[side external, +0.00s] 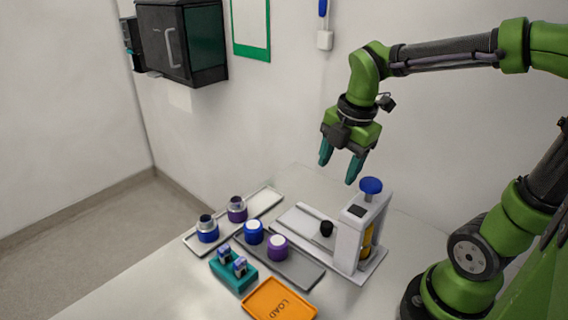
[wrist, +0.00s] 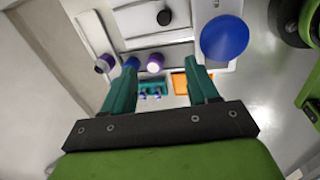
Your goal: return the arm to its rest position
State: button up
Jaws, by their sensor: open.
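My gripper (side external: 339,172) hangs above the table, fingers pointing down, open and empty. Its teal fingers also show in the wrist view (wrist: 163,92), spread apart with nothing between them. It is higher than the white press-like device (side external: 349,232) with a blue knob (side external: 371,186), and slightly left of that knob in the side view. The knob also shows large in the wrist view (wrist: 224,38). My gripper touches nothing.
A light tray (side external: 262,204) holds a blue and a purple jar. A grey tray (side external: 305,273) holds a blue jar (side external: 254,232) and a purple jar (side external: 277,247). A teal rack (side external: 233,277) and an orange LOAD tray (side external: 279,302) stand in front. A dark cabinet (side external: 181,42) hangs on the wall.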

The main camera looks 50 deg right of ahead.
jog(key=s+a+m+t, duration=0.1)
jog(key=m, duration=0.5)
jog(key=s+a+r+m+t+y, duration=0.1)
jog(key=m+t, duration=0.1)
jog(key=m, duration=0.4)
jog(key=s+a+r+m+t, duration=0.1)
jog(key=s+m, duration=0.1)
jog(key=m, duration=0.5)
jog(key=shift+a+r+y, duration=0.2)
jog(key=shift+y, duration=0.1)
jog(key=m, duration=0.1)
jog(key=m+t, duration=0.1)
jog(key=shift+s+a+r+m, duration=0.1)
jog(key=shift+s+a+m, duration=0.05)
jog(key=shift+s+m, duration=0.15)
